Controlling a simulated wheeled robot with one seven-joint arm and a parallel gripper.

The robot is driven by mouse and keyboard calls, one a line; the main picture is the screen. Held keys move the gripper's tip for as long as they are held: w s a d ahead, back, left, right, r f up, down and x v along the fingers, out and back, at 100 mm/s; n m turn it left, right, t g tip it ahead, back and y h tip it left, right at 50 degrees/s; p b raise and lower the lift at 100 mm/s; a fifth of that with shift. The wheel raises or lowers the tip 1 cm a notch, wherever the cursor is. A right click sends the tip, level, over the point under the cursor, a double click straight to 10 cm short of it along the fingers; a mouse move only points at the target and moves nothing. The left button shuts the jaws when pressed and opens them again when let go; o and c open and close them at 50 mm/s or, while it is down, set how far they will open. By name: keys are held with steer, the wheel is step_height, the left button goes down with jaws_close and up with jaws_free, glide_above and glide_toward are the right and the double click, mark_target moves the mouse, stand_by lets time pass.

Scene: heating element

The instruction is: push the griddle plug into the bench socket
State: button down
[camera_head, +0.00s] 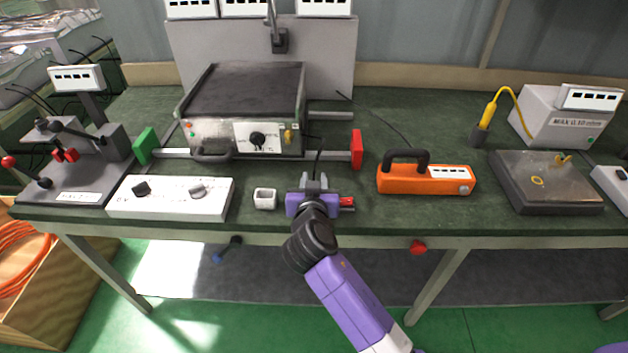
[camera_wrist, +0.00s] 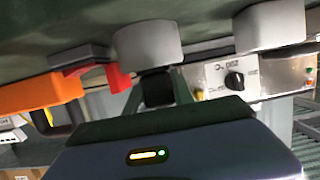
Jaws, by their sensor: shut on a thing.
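The griddle (camera_head: 243,92) stands at the back left of the bench, with a dark plate and a front dial; its front also shows in the wrist view (camera_wrist: 235,78). My gripper (camera_head: 315,184) is low over the bench's front part, shut on what appears to be the griddle plug. In the wrist view a dark piece sits between the fingers (camera_wrist: 158,92), with a pale grey round body (camera_wrist: 147,44) just beyond. A thin dark cable runs up from the gripper. A small white hollow block (camera_head: 265,198), possibly the bench socket, stands left of my gripper. Plug pins are hidden.
A white control box (camera_head: 170,197) lies at front left. An orange handled unit (camera_head: 425,180) stands right of my gripper, with a small red part (camera_head: 347,202) between. A red upright block (camera_head: 357,148) stands behind. A dark hotplate (camera_head: 546,181) is farther right.

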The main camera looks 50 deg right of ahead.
steer(key=shift+f, duration=0.15)
steer(key=c, duration=1)
jaws_free()
steer(key=b+v, duration=0.1)
steer(key=v, duration=0.6)
steer(key=shift+s+a, duration=0.2)
steer(key=shift+a, duration=0.15)
